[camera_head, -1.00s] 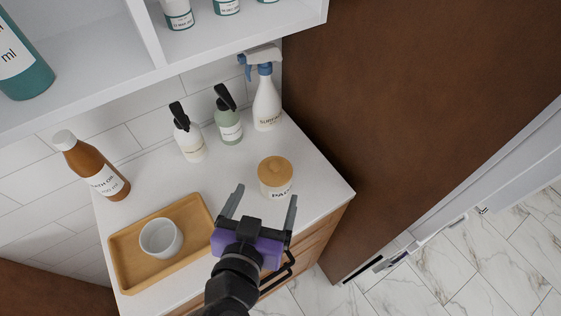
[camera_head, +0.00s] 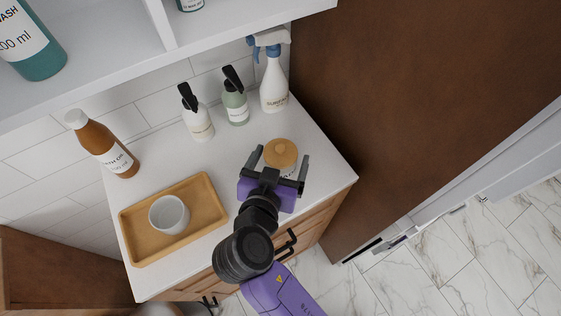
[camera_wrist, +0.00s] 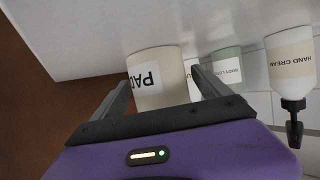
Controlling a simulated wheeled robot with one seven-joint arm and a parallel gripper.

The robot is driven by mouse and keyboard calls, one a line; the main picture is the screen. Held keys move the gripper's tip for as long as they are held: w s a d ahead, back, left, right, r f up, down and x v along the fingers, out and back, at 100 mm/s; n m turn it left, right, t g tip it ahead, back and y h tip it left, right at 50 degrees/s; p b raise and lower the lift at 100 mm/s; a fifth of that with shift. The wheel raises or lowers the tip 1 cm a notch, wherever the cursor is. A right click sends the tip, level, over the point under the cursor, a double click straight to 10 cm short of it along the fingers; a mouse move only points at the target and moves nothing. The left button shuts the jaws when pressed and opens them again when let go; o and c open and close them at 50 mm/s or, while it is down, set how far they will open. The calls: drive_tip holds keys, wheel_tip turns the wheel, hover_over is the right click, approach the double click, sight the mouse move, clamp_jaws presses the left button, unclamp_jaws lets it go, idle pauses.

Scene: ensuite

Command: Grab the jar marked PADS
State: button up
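The jar marked PADS is a cream jar with a round wooden lid (camera_head: 281,154). It stands on the white counter (camera_head: 235,157) near its right end. In the wrist view the jar (camera_wrist: 158,72) is upside down, with part of its label readable. My gripper (camera_head: 281,162) is open, its two fingers on either side of the jar's near part. In the wrist view the fingers (camera_wrist: 160,88) flank the jar with gaps visible. Much of the jar's body is hidden behind my gripper in the head view.
A wooden tray (camera_head: 135,228) with a white cup (camera_head: 169,214) is at the left. A brown bottle (camera_head: 103,146), two pump bottles (camera_head: 197,120) (camera_head: 236,105) and a spray bottle (camera_head: 274,86) stand along the back. A brown panel (camera_head: 400,90) rises close on the right.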

clamp_jaws()
drive_tip(key=shift+r, duration=0.1)
